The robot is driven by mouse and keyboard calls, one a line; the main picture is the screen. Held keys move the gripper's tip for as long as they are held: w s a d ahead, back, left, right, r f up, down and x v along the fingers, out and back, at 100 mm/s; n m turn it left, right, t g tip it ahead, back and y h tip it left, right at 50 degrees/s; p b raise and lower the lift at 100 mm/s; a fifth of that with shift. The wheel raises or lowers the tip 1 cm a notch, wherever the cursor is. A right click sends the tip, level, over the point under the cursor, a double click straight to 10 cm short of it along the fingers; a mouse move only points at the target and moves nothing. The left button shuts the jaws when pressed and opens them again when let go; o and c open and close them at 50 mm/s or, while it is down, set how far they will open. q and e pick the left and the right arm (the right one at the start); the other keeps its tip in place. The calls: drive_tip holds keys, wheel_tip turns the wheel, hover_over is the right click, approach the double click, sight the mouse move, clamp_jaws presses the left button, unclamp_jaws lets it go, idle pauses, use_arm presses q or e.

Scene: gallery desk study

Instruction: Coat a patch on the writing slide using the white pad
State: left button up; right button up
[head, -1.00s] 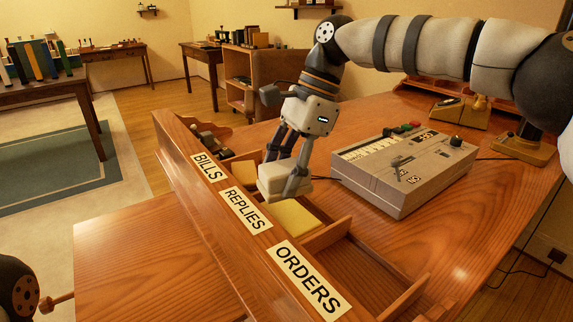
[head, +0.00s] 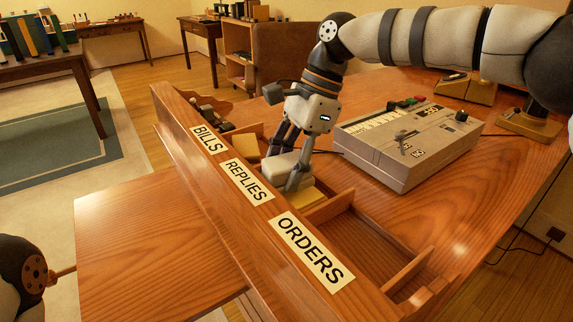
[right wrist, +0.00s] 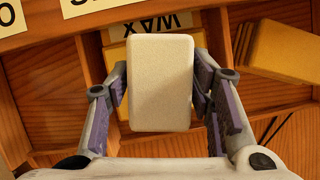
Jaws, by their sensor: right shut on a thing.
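The white pad (head: 288,168) is a pale rounded block. My right gripper (head: 288,178) is shut on it, a finger at each side; the pad also shows in the right wrist view (right wrist: 160,85). It hangs over a yellow block (head: 308,197) in the desk organizer's middle compartment. In the right wrist view this block carries a label reading WAX (right wrist: 150,24), upside down. I cannot tell whether pad and block touch. The writing slide (head: 150,225), a bare wooden board, sticks out at the lower left. My left gripper is out of view.
A wooden front board (head: 190,165) with BILLS, REPLIES and ORDERS labels stands between slide and compartments. Another yellow block (right wrist: 285,50) lies beside the pad. A grey device (head: 408,145) stands right of the gripper. The ORDERS compartment (head: 360,245) looks empty.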

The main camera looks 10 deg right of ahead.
sight(276, 164)
drive_tip(key=shift+f, duration=0.65)
idle(1.2)
drive_tip(key=shift+r, duration=0.15)
drive_tip(key=shift+r+p, duration=0.55)
drive_tip(key=shift+r, duration=2.9)
